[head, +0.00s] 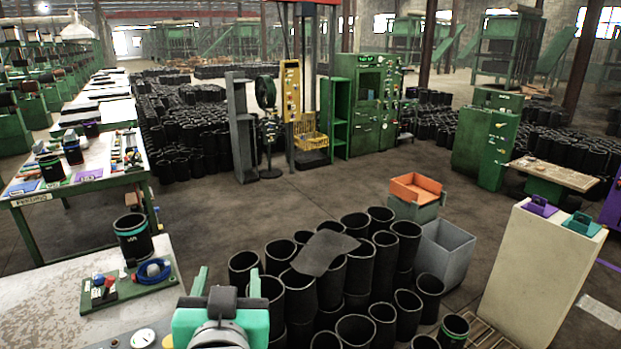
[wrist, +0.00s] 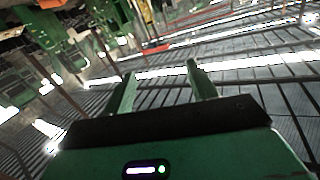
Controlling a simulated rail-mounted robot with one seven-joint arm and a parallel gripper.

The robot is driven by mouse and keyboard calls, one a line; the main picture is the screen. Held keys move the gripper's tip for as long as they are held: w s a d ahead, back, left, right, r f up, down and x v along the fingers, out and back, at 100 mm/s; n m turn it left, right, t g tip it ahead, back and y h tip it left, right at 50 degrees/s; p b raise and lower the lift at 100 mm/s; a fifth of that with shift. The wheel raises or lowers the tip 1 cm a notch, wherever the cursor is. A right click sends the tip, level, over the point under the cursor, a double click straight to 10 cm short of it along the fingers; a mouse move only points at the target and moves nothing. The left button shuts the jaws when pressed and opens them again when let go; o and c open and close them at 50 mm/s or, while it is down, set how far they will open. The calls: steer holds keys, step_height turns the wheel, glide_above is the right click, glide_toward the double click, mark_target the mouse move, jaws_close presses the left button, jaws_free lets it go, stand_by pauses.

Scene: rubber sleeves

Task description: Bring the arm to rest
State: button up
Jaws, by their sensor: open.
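My gripper (head: 227,281) is at the bottom of the head view, green and black, with its two fingers raised and apart. Nothing is between the fingers. In the wrist view the gripper (wrist: 157,90) also has its fingers apart and empty, and the background there is the hall's roof and far machines, tilted. In the head view the gripper is between the light table (head: 40,290) on the left and the black rubber sleeves (head: 299,290) on the right. I cannot tell its exact height above them.
On the near table stand a black sleeve with a teal band (head: 133,240) and a green board (head: 125,287) with small parts. A grey sheet (head: 325,252) lies over several sleeves. A grey bin (head: 442,255) and a cream cabinet (head: 535,275) stand right. The middle floor is clear.

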steer(key=s+d+r+m+t+h, duration=0.1)
steer(key=s+d+r+t+h, duration=0.6)
steer(key=s+d+r, duration=1.05)
step_height(320, 180, up, 19)
steer(key=a+t+y+p, duration=0.1)
steer(key=a+y+p, duration=0.1)
steer(key=p, duration=1.4)
steer(key=shift+w+f+t+y+p, duration=0.2)
steer(key=shift+t+y+p, duration=0.15)
steer(key=shift+y, duration=0.25)
steer(key=shift+f, duration=0.1)
